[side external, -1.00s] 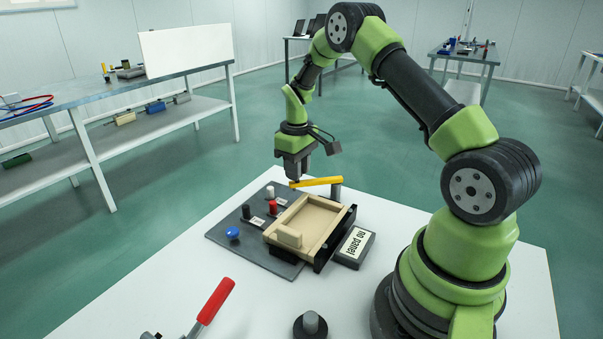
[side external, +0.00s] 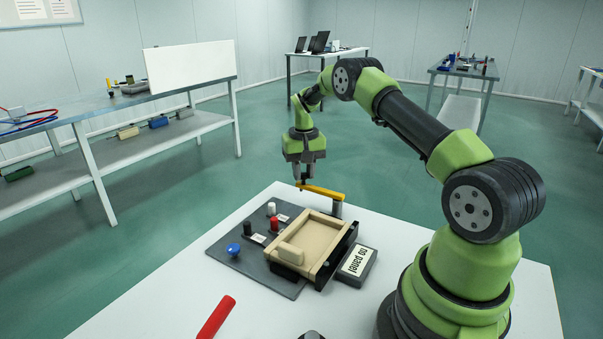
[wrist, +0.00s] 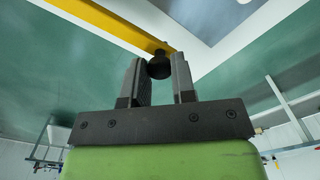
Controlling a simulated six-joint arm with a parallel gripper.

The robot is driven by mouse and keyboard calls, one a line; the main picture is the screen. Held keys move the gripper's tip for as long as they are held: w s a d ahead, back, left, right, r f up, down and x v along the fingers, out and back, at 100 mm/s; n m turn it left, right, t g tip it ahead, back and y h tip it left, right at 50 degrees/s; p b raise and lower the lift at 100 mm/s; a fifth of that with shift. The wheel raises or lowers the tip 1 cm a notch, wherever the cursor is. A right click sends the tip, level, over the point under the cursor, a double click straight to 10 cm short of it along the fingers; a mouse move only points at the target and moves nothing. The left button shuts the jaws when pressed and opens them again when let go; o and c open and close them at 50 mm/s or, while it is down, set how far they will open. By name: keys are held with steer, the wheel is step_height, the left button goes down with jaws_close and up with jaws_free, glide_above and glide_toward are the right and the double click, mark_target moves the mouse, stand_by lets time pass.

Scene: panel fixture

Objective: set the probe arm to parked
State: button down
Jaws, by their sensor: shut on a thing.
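The probe arm is a yellow bar (side external: 326,192) on a short grey post (side external: 337,209) at the far right of the fixture. It points left from the post, its free end beyond the tray's far edge. My gripper (side external: 302,179) is over that free end, pointing down. In the wrist view, the yellow bar (wrist: 105,20) ends at a dark round knob (wrist: 159,66), which sits between the two fingers of my gripper (wrist: 158,62). The jaws are shut on the knob. No mark for the parked position is readable.
A beige tray (side external: 322,238) with a raised block (side external: 290,253) sits on the dark base plate (side external: 225,262). Blue (side external: 233,250), black, red and white knobs stand left of it. A "no panel" sign (side external: 357,262) is at its right. A red handle (side external: 216,317) is in front.

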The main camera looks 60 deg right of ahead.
steer(key=shift+d, duration=0.25)
steer(key=c, duration=0.9)
jaws_free()
steer(key=shift+c, duration=0.2)
step_height(320, 180, up, 10)
